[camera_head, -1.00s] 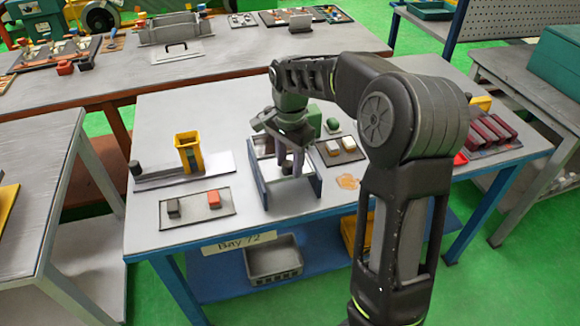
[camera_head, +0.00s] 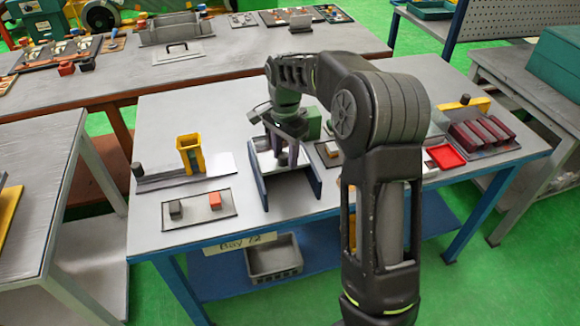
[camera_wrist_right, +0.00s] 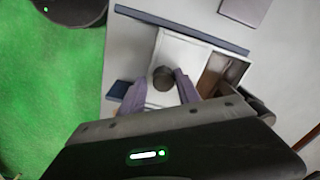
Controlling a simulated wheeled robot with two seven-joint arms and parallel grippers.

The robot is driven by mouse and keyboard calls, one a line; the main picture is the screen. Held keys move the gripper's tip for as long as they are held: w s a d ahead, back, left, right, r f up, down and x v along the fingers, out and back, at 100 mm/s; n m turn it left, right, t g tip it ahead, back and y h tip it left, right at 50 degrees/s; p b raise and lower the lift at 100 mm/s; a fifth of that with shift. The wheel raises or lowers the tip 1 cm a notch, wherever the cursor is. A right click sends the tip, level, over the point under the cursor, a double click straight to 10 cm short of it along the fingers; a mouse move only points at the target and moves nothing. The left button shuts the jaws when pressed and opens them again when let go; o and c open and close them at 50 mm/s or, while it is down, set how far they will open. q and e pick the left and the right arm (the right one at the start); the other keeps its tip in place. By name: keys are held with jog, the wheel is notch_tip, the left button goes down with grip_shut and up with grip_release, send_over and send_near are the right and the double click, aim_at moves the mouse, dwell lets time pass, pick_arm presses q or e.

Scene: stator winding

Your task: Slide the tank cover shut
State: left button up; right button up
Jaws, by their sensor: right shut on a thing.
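The tank (camera_head: 259,185) stands on the near middle of the table, with dark blue side walls. In the right wrist view its blue wall (camera_wrist_right: 185,27) runs along the top. The pale cover (camera_wrist_right: 186,54) lies between the walls and carries a dark round knob (camera_wrist_right: 163,78). A brownish gap (camera_wrist_right: 213,75) shows beside the cover, so the tank is partly open. My right gripper (camera_head: 284,160) reaches down between the walls, shut on the knob with one finger on each side. In the head view the knob is hidden by the fingers. My left gripper is out of view.
A grey tray (camera_head: 232,210) with a dark block and a red block lies left of the tank. A yellow holder (camera_head: 190,153) stands behind it. A small tray with blocks (camera_head: 328,150) sits close right of the tank. A red tray (camera_head: 445,157) lies farther right.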

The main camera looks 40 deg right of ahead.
jog(key=shift+w+d+f+p, duration=0.2)
jog(key=shift+w+p, duration=0.45)
jog(key=shift+w, duration=0.2)
jog(key=shift+w+d+f+p, duration=0.2)
jog(key=shift+w+p, duration=0.4)
jog(key=shift+w, duration=0.3)
jog(key=shift+w+d+f+p, duration=0.15)
jog(key=shift+w+f+p, duration=0.05)
jog(key=shift+w+p, duration=0.55)
jog(key=o, duration=0.7)
jog(key=shift+w+f, duration=0.15)
jog(key=shift+w, duration=0.05)
jog(key=shift+w+d+r+p, duration=0.1)
jog(key=shift+d+r+p, duration=0.05)
jog(key=shift+r+p, duration=0.65)
notch_tip(320, 180, up, 3)
jog(key=shift+w+f+p, duration=0.1)
jog(key=shift+f+p, duration=0.05)
jog(key=shift+p, duration=0.55)
jog(key=shift+d+r, duration=0.15)
jog(key=shift+r, duration=0.95)
